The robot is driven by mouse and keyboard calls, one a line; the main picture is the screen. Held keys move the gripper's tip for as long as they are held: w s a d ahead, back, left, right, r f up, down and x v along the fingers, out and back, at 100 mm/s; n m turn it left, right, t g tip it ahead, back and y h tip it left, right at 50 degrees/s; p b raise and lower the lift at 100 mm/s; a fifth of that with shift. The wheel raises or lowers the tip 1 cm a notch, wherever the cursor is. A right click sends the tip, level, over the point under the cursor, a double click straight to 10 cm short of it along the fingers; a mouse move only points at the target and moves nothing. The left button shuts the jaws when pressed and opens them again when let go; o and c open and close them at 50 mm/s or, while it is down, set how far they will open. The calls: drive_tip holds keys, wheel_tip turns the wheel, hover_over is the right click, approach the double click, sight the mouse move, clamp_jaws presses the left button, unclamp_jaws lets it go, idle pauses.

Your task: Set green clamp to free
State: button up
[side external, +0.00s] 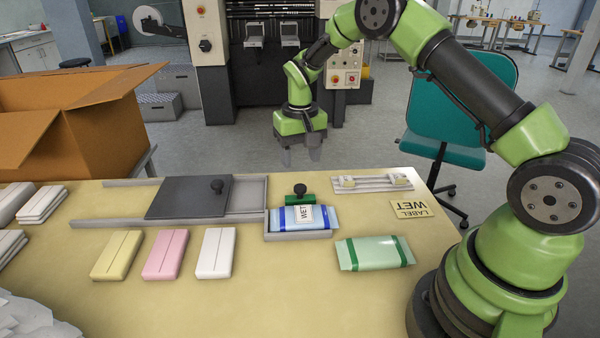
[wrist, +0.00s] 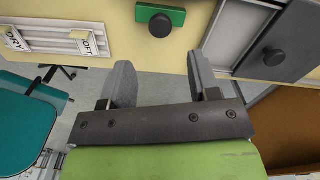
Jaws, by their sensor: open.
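The green clamp (side external: 307,199) is a green bar with a black knob (side external: 300,189), at the far edge of a small grey tray (side external: 298,238). In the tray lies a blue and white pack (side external: 288,219) with a WET label, touching or very near the clamp. The clamp also shows at the top of the wrist view (wrist: 175,15), its knob facing the camera. My gripper (side external: 300,154) is open and empty, above and beyond the far table edge. Its two fingers are spread in the wrist view (wrist: 160,75), apart from the clamp.
A dark sliding plate (side external: 180,197) with a knob stands on a grey track left of the tray. A white rack (side external: 372,184) with two small labelled pieces, a WET LABEL card (side external: 411,209) and a green pack (side external: 375,253) are to the right. Coloured blocks (side external: 165,254) lie in front.

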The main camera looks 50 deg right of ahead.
wheel_tip(320, 180, up, 3)
drive_tip(key=shift+r, duration=0.1)
idle(0.3)
drive_tip(key=s+a+r+t, duration=0.25)
drive_tip(key=s+r, duration=0.25)
drive_tip(key=r, duration=0.3)
drive_tip(key=s+a+r+t, duration=0.1)
drive_tip(key=s+a+r, duration=0.35)
drive_tip(key=r, duration=0.35)
drive_tip(key=s+a+r+t+y, duration=0.1)
drive_tip(key=s+t, duration=0.1)
drive_tip(key=s, duration=0.5)
drive_tip(key=s+a+r+n+t+y, duration=0.1)
drive_tip(key=s+a, duration=0.1)
drive_tip(key=s, duration=0.6)
drive_tip(key=shift+t, duration=0.35)
